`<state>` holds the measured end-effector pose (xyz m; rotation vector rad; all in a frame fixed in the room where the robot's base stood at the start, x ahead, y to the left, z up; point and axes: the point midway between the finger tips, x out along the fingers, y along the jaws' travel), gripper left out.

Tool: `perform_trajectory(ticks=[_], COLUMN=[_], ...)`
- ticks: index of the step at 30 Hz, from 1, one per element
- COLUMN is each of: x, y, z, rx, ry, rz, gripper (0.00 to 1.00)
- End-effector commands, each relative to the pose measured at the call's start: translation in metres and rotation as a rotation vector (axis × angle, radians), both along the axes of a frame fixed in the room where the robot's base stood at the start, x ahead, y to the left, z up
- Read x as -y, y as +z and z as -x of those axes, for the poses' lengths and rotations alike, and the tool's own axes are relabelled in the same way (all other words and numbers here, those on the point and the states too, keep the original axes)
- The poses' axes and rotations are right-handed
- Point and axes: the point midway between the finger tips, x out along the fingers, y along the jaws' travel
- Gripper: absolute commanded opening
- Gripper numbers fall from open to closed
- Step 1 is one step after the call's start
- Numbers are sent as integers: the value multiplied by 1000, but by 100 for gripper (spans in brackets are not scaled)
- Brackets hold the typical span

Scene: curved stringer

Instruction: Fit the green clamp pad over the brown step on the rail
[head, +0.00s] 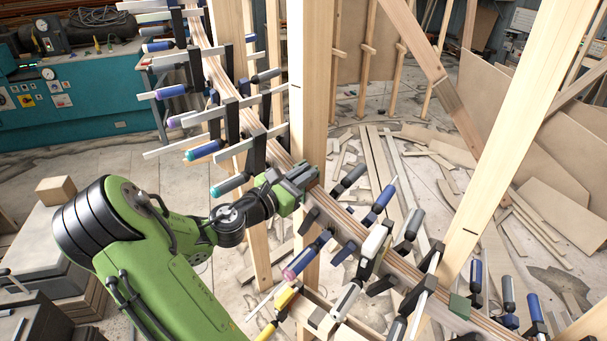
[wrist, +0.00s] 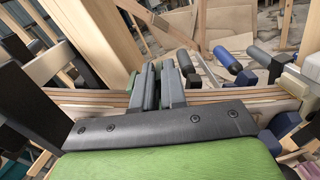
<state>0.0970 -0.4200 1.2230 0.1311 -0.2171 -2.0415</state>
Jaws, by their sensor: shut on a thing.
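My gripper (head: 301,177) is at the curved laminated rail (head: 345,222), beside the pale upright post. In the wrist view, its dark fingers (wrist: 160,86) are close together over the rail, around a thin grey piece that I cannot make out clearly. I cannot tell whether this piece touches the rail. A dark green block (head: 460,306), which looks like a clamp pad, is on the rail's lower right stretch, well apart from my gripper. I cannot pick out the brown step from the rail's brown layers.
Several clamps with blue or dark handles (head: 383,200) line the rail on both sides of my gripper. A tall wooden post (head: 311,80) stands close behind it, and another (head: 510,130) to the right. Wood offcuts (head: 400,170) litter the floor. A teal bench (head: 90,95) is at back left.

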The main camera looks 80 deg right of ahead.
Motion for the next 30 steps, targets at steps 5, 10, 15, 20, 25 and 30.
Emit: perform_trajectory(ticks=[5,10,15,20,25,30], x=[0,0,0,0,0,0], y=[-1,-7,-10,-10,-10,-10], z=[0,0,0,0,0,0], rx=[0,-1,0,0,0,0], ry=[0,0,0,0,0,0], rz=[0,0,1,0,0,0], gripper=[0,0,0,14,40,41])
